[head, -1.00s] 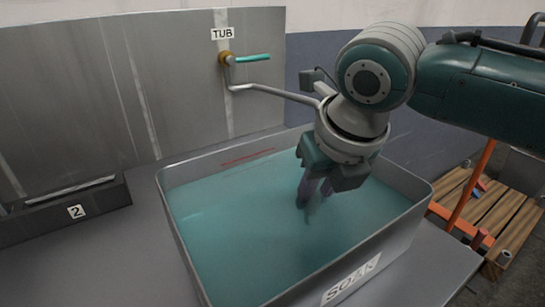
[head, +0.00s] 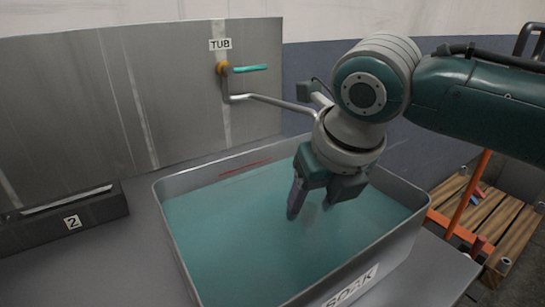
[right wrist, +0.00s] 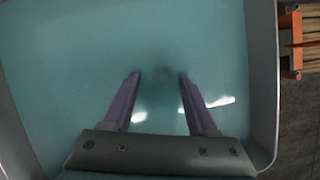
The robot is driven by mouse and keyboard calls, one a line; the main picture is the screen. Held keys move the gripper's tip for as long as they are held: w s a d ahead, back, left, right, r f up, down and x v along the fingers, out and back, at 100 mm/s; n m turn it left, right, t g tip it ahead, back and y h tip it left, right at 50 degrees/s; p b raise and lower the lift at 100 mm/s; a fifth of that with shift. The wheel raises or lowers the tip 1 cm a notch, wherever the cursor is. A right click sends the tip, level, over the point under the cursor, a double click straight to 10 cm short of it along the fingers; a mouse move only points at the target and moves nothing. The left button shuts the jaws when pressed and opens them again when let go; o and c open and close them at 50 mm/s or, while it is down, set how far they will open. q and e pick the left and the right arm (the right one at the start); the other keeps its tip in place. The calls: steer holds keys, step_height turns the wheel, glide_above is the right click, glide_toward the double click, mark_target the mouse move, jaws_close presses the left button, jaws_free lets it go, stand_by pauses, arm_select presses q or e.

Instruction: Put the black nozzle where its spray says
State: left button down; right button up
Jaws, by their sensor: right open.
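The grey tub (head: 170,215) marked SOAK holds cloudy teal water (head: 240,245). My right gripper (head: 311,208) is over the tub, pointing down, with its purple-grey fingers at the water. In the right wrist view the fingers (right wrist: 160,77) are apart with nothing seen between them but water. A faint dark blur (right wrist: 183,82) shows in the water near the right fingertip; I cannot tell whether it is an object or a shadow. I cannot make out a black nozzle in either view. My left gripper is not in view.
A tap with a teal handle (head: 250,69) and a long spout (head: 270,101) sits under a TUB label (head: 220,44). A dark box (head: 40,217) marked 2 stands at left. A wooden pallet (head: 490,220) with small items lies at right. Counter between box and tub is clear.

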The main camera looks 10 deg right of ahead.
arm_select(q)
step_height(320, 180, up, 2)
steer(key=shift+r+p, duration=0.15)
steer(key=shift+p, duration=0.9)
arm_select(e)
steer(key=v, duration=1.2)
steer(key=shift+w, duration=0.1)
